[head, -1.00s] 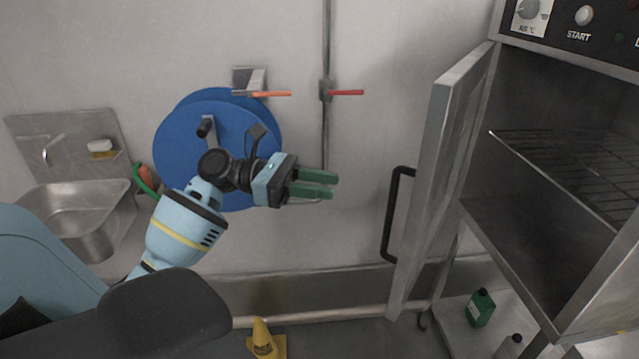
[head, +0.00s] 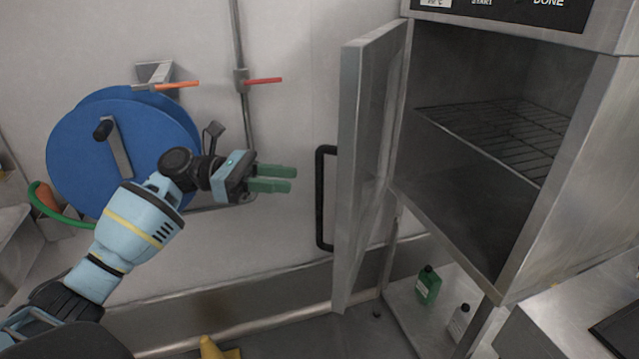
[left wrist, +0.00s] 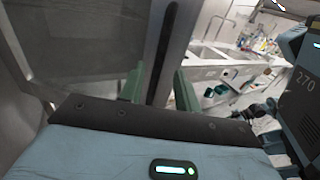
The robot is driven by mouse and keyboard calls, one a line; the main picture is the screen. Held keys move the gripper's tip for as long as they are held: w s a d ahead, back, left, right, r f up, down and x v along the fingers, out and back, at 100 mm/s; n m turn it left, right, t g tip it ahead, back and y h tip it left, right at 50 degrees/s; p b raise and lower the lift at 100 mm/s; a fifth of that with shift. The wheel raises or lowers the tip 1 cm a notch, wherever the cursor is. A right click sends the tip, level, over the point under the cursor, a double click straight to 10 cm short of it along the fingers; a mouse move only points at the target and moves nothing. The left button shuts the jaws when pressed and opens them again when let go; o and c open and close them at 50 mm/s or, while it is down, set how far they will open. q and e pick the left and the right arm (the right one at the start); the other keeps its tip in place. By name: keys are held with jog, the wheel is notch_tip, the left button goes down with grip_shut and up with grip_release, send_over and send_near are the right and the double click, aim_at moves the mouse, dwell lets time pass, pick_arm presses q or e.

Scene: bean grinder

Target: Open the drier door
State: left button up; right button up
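The drier door (head: 362,165) is a steel panel standing swung wide open at the left of the drier. Its black bar handle (head: 322,200) is on the door's left face. My left gripper (head: 293,179) is left of the handle, its green fingers apart and empty, pointing at it with a small gap in the head view. In the left wrist view the dark handle (left wrist: 161,50) stands upright ahead, lined up between the two fingers. The drier (head: 500,150) shows its open inside with a wire rack (head: 500,135). My right arm seems to show small at the right of the wrist view; its fingers are unclear.
A blue hose reel (head: 75,150) and pipes with orange (head: 180,85) and red (head: 264,80) levers are on the wall behind my left arm. A green bottle (head: 428,285) stands below the drier. A yellow cone (head: 215,348) is on the floor.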

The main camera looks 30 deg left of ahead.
pick_arm(q)
jog(key=p+x, duration=0.1)
jog(key=x, duration=0.6)
jog(key=shift+d, duration=0.25)
grip_shut()
